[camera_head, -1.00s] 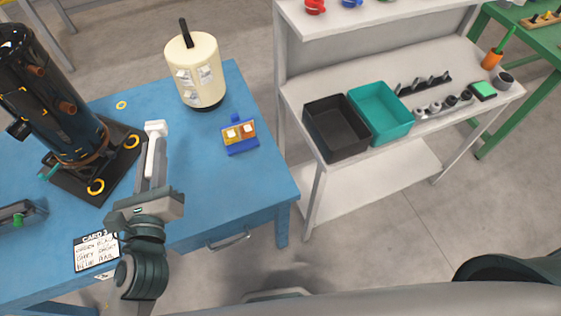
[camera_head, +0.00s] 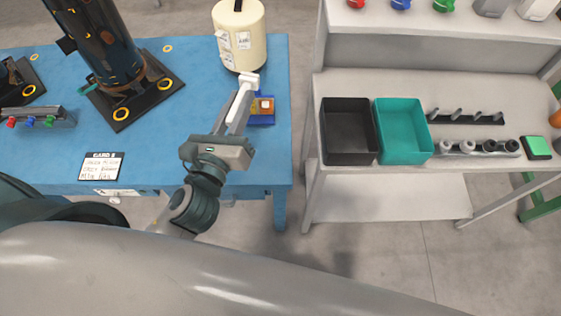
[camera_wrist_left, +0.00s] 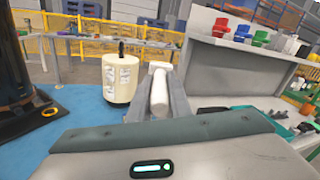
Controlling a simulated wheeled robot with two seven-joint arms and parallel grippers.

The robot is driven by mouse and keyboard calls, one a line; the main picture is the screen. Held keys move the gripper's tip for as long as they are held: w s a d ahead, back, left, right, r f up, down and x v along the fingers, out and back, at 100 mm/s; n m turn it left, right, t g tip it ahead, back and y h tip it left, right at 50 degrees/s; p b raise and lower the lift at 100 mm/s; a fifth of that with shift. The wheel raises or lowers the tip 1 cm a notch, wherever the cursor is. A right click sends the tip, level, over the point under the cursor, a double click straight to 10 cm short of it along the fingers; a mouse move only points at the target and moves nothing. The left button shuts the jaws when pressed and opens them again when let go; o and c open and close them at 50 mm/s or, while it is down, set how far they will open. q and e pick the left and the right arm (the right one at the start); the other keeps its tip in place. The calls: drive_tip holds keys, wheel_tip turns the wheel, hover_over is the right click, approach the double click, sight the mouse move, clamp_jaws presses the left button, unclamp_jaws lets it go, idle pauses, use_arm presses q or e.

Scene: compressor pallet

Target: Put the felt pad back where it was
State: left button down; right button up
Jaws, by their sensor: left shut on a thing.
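My left gripper (camera_head: 240,100) is shut on a white elongated piece (camera_head: 249,80) with a wider end. The piece also shows between the fingers in the left wrist view (camera_wrist_left: 159,92). I cannot tell whether it is the felt pad. In the head view the gripper is in front of a small blue holder (camera_head: 264,119) with orange and white parts, partly hiding it. A green pad (camera_head: 537,146) in a dark frame lies at the right of the grey bench. My right gripper is not in view.
The blue table (camera_head: 190,105) carries a cream canister (camera_head: 240,40), a dark compressor column (camera_head: 95,40) and a card (camera_head: 101,167). The grey bench holds a black bin (camera_head: 348,150), a teal bin (camera_head: 403,140), a peg rack (camera_head: 465,117) and several fittings. A gap separates table and bench.

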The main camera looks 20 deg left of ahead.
use_arm(q)
drive_tip(key=shift+w+f+p, duration=0.35)
drive_tip(key=shift+w+f, duration=0.05)
drive_tip(key=w+d+f+n+g+y+p, duration=0.25)
drive_tip(key=d+f+g+p, duration=0.3)
drive_tip(key=f+g, duration=0.35)
drive_tip(key=s+d+f+g+h+p, duration=0.2)
drive_tip(key=s+d+g+p, duration=0.3)
drive_tip(key=s+g, duration=0.4)
drive_tip(key=shift+d+f+n, duration=0.35)
drive_tip(key=shift+d+f, duration=0.25)
drive_tip(key=shift+f, duration=0.05)
drive_tip(key=shift+w+h, duration=0.1)
drive_tip(key=shift+h, duration=0.15)
